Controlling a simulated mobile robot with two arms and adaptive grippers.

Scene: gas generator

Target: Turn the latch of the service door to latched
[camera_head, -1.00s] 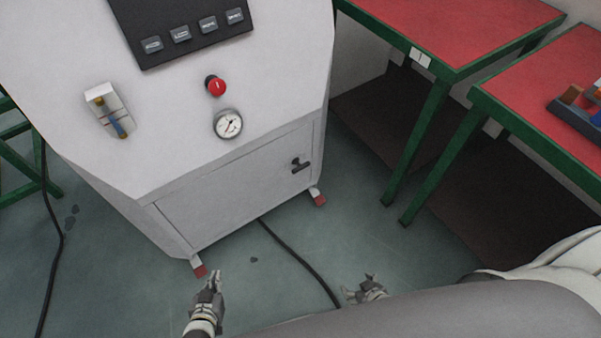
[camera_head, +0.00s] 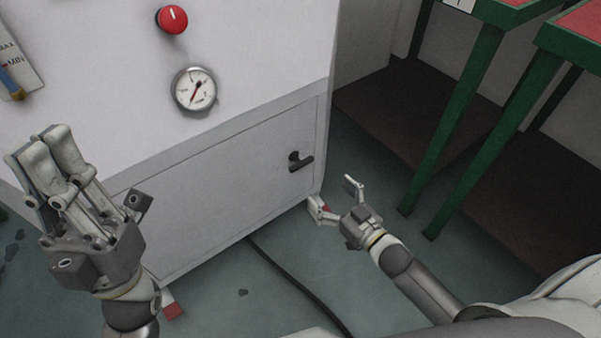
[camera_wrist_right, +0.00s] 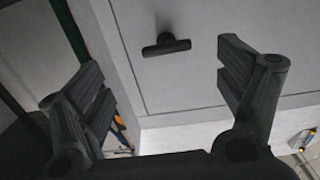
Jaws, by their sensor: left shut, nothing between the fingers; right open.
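The service door (camera_head: 225,190) is the grey panel low on the white cabinet, and it sits closed in its frame. Its dark latch (camera_head: 299,162) is near the door's upper right, with its handle lying roughly level. In the right wrist view the latch (camera_wrist_right: 166,46) shows ahead, between the directions of the two fingers, and nothing touches it. My right gripper (camera_head: 335,198) is open and empty, just below and to the right of the latch. My left gripper (camera_head: 52,150) is shut and empty, raised in front of the cabinet's left part.
A red knob (camera_head: 172,19) and a round gauge (camera_head: 194,89) are above the door. A green-legged table (camera_head: 460,110) stands to the right. A black cable (camera_head: 300,285) runs along the floor. The floor between cabinet and table is clear.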

